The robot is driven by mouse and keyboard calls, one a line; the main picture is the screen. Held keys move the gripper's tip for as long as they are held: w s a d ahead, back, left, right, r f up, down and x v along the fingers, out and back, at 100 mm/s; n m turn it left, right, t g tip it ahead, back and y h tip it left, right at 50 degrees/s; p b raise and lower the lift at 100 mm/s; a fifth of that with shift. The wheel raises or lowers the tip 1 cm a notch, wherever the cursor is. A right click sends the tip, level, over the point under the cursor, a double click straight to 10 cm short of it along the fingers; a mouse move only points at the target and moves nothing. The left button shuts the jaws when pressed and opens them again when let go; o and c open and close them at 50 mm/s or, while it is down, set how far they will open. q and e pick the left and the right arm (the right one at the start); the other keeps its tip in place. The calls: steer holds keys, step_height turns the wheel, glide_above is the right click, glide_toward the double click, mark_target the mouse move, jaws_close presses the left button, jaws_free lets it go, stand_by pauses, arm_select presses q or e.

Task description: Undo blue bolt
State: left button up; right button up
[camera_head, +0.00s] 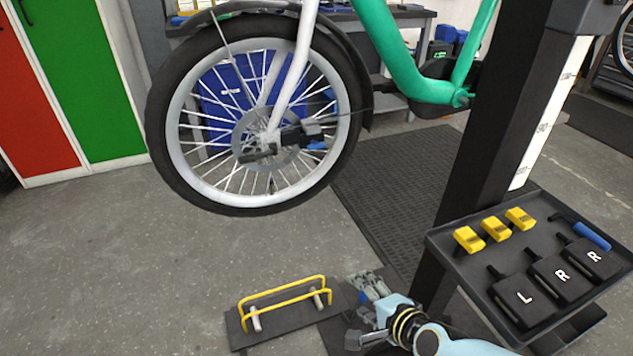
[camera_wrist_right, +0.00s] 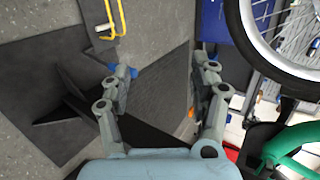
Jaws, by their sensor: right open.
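A small blue part, which looks like the blue bolt (camera_head: 317,145), shows on the dark brake caliper (camera_head: 303,131) beside the hub of the bike's front wheel (camera_head: 172,130). My right gripper (camera_head: 370,285) is low in the picture, above the floor, well below and to the right of the wheel. In the right wrist view my right gripper (camera_wrist_right: 165,70) has its two fingers spread with nothing between them. My left gripper is not in view.
A black tray (camera_head: 463,276) at the right holds several yellow pieces, black blocks marked L and R, and a blue-handled tool (camera_head: 592,236). A dark plate with a yellow rack (camera_head: 285,290) lies on the floor. The green bike frame (camera_head: 400,62) hangs above; a black post (camera_head: 497,120) stands right.

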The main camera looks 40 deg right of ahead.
steer(key=w+d+r+m+t+h+b, duration=0.2)
steer(key=w+r+m+t+b, duration=0.2)
steer(key=w+r+m, duration=0.6)
steer(key=m+t+h+b, duration=0.1)
steer(key=m+t+b, duration=0.1)
steer(key=m+b, duration=0.5)
glide_toward(318, 148)
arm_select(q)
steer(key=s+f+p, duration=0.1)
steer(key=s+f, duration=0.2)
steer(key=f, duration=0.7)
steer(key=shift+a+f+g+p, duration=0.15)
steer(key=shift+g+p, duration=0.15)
arm_select(e)
steer(key=shift+m, duration=0.5)
steer(key=x, duration=0.8)
steer(key=shift+w, duration=0.35)
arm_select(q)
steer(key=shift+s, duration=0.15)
arm_select(e)
steer(key=shift+c, duration=0.3)
steer(key=c, duration=1.1)
